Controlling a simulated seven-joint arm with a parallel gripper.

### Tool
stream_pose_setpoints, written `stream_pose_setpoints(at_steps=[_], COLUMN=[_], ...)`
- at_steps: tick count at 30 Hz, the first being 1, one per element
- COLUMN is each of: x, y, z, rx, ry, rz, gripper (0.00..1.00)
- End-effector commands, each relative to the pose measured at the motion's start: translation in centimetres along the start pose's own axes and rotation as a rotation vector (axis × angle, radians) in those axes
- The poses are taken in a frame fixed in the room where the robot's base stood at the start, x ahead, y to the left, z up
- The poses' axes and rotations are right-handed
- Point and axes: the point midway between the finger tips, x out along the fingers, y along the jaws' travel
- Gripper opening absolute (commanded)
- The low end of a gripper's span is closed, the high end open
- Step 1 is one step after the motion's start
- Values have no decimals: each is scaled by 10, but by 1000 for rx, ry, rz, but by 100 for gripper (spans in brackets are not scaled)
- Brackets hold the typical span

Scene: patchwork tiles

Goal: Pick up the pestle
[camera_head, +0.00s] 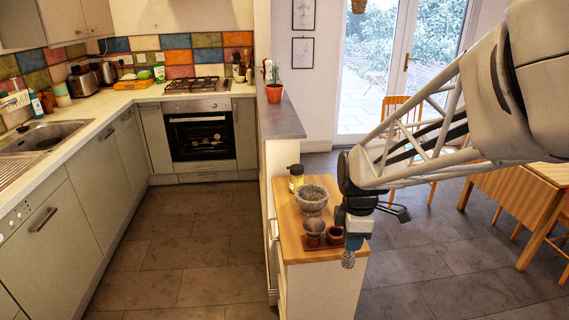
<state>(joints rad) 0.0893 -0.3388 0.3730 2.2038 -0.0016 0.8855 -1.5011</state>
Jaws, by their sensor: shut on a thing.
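My gripper (351,244) is over the right front edge of the wooden-topped counter, pointing down. It is shut on the pestle (348,260), whose speckled grey end shows just below the fingers. The upper part of the pestle is hidden by the gripper. The fingers are too small to see clearly. A speckled grey stone mortar (312,200) stands on the wooden top, to the left of and behind my gripper.
Brown cups (314,229) stand on a dark tray close to the left of my gripper. A jar with a dark lid (296,180) is behind the mortar. A potted plant (274,92) stands on the grey ledge. Open floor (405,266) lies to the right.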

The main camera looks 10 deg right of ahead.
Motion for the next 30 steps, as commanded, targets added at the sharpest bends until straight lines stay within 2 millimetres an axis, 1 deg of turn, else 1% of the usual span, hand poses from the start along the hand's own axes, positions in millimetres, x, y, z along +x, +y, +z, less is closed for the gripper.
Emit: stream_pose_setpoints(at_steps=[3, 8, 26, 27, 29, 30], x=[-1, -1, -1, -1, -1, -1], y=[-8, -13, -14, -14, -14, -14], z=[1, 1, 1, 1, 1, 1], rx=[0, 0, 0, 0, 0, 0], ry=[0, 0, 0, 0, 0, 0], rz=[0, 0, 0, 0, 0, 0], gripper=[1, 1, 1, 22, 12, 6])
